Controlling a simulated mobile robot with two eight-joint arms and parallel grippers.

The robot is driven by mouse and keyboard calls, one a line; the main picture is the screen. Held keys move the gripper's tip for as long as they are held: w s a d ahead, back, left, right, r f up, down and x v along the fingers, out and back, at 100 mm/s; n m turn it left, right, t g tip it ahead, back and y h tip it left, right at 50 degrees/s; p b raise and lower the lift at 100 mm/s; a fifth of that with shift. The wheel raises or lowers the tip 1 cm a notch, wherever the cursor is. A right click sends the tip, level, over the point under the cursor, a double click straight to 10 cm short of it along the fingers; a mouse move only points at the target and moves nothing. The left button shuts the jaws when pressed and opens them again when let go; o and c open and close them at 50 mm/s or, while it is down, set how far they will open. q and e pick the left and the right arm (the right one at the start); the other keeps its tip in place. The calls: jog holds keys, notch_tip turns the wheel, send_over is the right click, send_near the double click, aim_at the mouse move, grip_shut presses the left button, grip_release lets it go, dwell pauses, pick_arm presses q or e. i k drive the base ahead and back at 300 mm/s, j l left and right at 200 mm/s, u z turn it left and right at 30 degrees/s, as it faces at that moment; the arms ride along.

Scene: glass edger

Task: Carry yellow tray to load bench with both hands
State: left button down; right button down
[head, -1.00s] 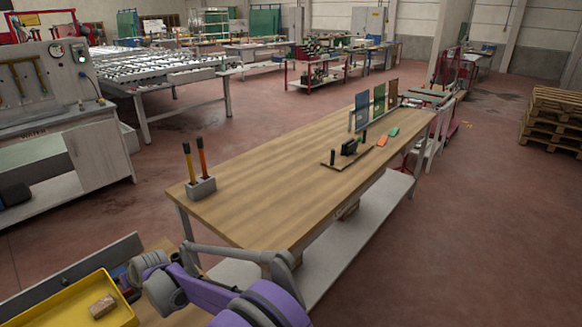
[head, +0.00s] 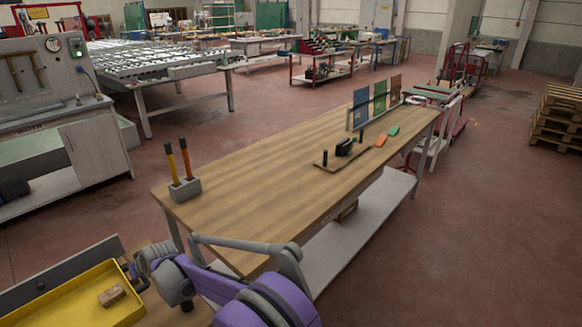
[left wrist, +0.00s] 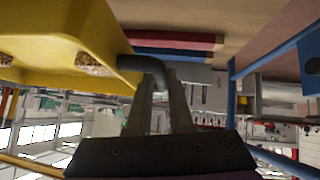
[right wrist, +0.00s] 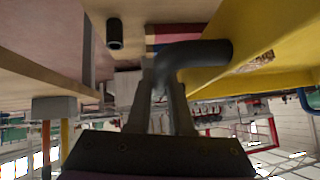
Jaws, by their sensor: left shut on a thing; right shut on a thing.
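The yellow tray (head: 85,300) is at the bottom left of the head view, cut off by the frame edge. A small brown block (head: 112,295) lies in it. In the left wrist view, my left gripper (left wrist: 160,88) is shut on a dark bent handle (left wrist: 148,66) of the tray. In the right wrist view, my right gripper (right wrist: 160,88) is shut on the dark handle (right wrist: 195,54) at the other end. My left gripper is outside the head view. A long wooden-topped bench (head: 255,160) stands ahead; I cannot tell whether it is the load bench.
A grey holder (head: 184,189) with two upright tools stands at the bench's near left corner. A dark fixture (head: 345,148) and coloured panels (head: 378,97) occupy its far half. The near bench top is clear. Pallets (head: 556,120) stand at right. Open floor lies right of the bench.

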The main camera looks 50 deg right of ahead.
aim_at(290, 192)
jog(key=k+l, duration=0.1)
jog(key=l, duration=0.5)
jog(key=k+l, duration=0.1)
jog(key=l, duration=0.5)
jog(key=k+l, duration=0.1)
jog(key=l, duration=0.45)
jog(key=k+l, duration=0.1)
jog(key=l, duration=0.5)
jog(key=k+l, duration=0.1)
jog(key=l, duration=0.5)
jog(key=k+l, duration=0.15)
jog(key=l, duration=0.45)
jog(key=k+l, duration=0.1)
jog(key=l, duration=0.5)
jog(key=i, duration=0.5)
